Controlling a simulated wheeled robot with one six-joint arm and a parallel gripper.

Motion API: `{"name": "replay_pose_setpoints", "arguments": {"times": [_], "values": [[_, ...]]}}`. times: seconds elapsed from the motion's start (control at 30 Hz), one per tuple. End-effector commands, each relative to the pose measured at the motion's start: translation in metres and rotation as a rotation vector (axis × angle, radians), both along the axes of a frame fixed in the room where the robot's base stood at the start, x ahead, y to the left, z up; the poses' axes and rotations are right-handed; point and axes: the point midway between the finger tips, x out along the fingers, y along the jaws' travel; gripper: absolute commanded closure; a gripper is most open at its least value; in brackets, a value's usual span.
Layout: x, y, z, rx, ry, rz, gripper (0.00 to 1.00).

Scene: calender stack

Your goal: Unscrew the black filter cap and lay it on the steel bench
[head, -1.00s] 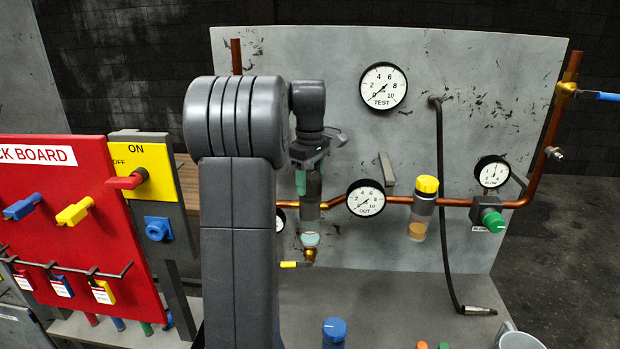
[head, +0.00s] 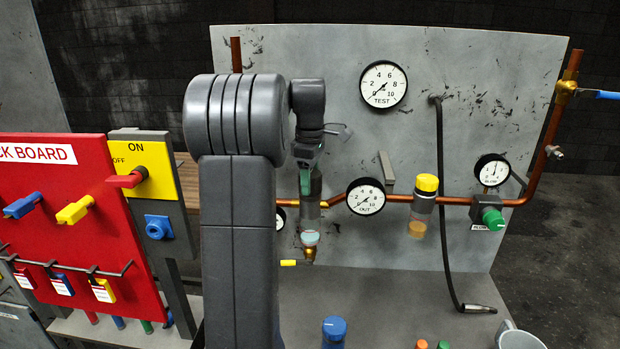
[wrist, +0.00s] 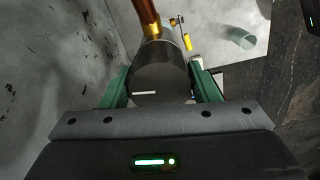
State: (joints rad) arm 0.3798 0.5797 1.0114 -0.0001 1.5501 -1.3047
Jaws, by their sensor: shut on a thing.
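The black filter cap (wrist: 160,75) fills the middle of the wrist view, a dark round top with a short white mark. My gripper (wrist: 160,86) has its green fingers on either side of it and is shut on it. In the head view my gripper (head: 308,180) points down at the filter, left of the OUT gauge. The cap (head: 316,183) is partly hidden there by a finger. The filter's body (head: 311,212) hangs below, in line with the cap; I cannot tell whether they are apart. The grey steel bench (head: 400,285) lies below the panel.
A copper pipe (head: 400,199) runs across the panel beside the filter. The OUT gauge (head: 366,196) is close on the right. A yellow-capped unit (head: 426,200) is farther right. A blue-capped thing (head: 334,330) stands at the front. The bench's middle is clear.

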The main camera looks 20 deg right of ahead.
Motion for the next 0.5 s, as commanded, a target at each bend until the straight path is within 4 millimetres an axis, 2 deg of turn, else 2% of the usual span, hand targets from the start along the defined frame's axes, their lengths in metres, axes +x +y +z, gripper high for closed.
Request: {"name": "replay_pose_setpoints", "arguments": {"times": [0.1,0.4,0.5], "values": [[0.0000,-0.0001,-0.0001,0.000,0.000,0.055,0.68],[0.0000,-0.0002,-0.0003,0.000,0.000,0.071,0.68],[0.0000,-0.0002,-0.0003,0.000,0.000,0.138,0.68]]}}
